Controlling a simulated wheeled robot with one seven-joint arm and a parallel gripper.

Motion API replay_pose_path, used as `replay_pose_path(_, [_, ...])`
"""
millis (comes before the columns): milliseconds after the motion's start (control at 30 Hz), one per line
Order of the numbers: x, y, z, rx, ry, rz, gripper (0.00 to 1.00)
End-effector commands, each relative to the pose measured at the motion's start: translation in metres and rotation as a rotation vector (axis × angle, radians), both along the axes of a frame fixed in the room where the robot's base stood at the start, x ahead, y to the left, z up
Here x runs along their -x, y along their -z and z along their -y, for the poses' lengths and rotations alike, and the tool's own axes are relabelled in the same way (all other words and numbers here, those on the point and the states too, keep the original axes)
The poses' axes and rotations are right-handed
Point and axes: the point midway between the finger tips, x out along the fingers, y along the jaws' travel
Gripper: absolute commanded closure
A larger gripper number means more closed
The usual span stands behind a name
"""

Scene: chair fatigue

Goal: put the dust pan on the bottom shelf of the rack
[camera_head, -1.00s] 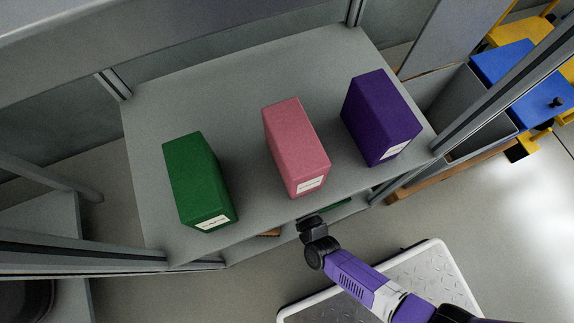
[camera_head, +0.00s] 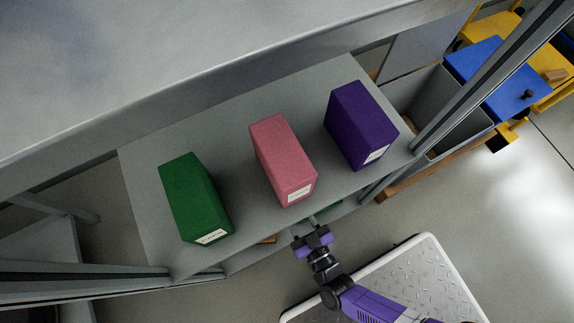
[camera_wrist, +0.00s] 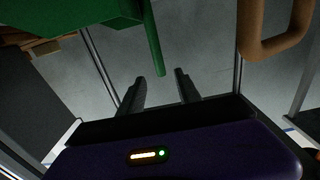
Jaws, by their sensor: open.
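A green dust pan (camera_wrist: 85,18), as far as I can tell, shows in the upper left of the wrist view, partly cut off. Its thin green handle (camera_wrist: 154,40) points down toward my gripper (camera_wrist: 160,88). The handle's end lies just past and between my two open fingertips, and the jaws hold nothing. In the head view my gripper (camera_head: 312,230) is at the front edge of the rack's upper visible shelf (camera_head: 215,135). A green sliver (camera_head: 327,212) shows under that edge; the rest is hidden. I cannot tell which level bears the pan.
Green (camera_head: 195,200), pink (camera_head: 283,160) and purple (camera_head: 360,125) boxes stand on the visible shelf. A tan handle-like loop (camera_wrist: 275,45) is at the upper right of the wrist view. A grey bin (camera_head: 440,100) and blue-yellow cart (camera_head: 490,70) stand right.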

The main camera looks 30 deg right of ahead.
Motion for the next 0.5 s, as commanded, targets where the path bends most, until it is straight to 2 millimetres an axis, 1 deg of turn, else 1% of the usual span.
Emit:
replay_pose_path(100, [0.011,0.000,0.000,-0.001,0.000,-0.001,0.60])
replay_pose_path(200, [0.016,0.000,0.000,-0.001,0.000,-0.001,0.60])
replay_pose_path(500, [0.019,-0.002,0.001,-0.006,-0.001,-0.002,0.60])
